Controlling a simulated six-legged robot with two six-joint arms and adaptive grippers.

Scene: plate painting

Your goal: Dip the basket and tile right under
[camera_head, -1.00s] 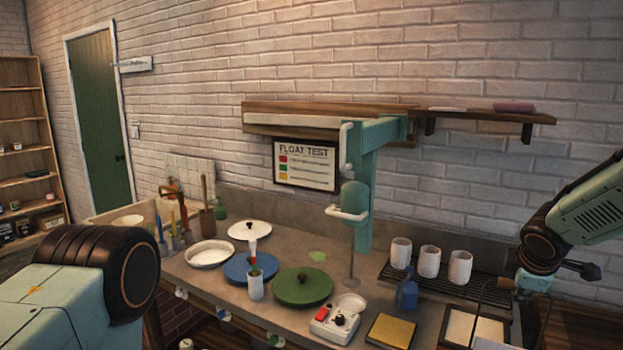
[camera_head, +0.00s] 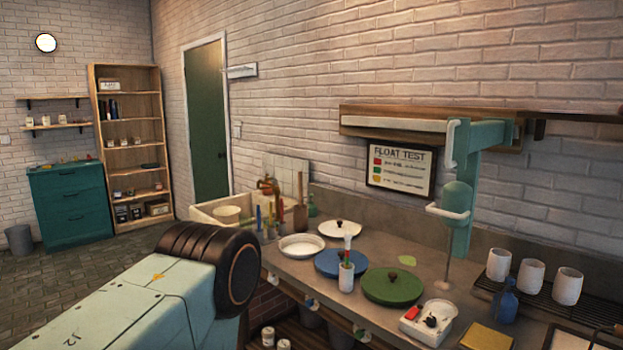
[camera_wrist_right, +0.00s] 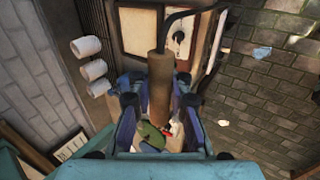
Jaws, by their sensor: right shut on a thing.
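My right gripper (camera_wrist_right: 158,104) is shut on a brown cylindrical handle (camera_wrist_right: 158,75) in the right wrist view. A bent black rod (camera_wrist_right: 190,13) runs from the handle's far end; I take this for the basket's handle. The basket's wire part and the tile cannot be made out. My right gripper is outside the head view. My left arm shows at the lower left of the head view, but its gripper is out of frame. On the bench are a blue lid (camera_head: 328,264), a green lid (camera_head: 385,291) and a white lid (camera_head: 332,232).
The bench also holds a white bowl (camera_head: 302,247), a brush cup (camera_head: 346,279), a red-buttoned white device (camera_head: 427,325) and a blue bottle (camera_head: 508,303). A teal stand (camera_head: 464,190) rises behind. White cups (camera_head: 532,275) stand on a rack. Floor at left is open.

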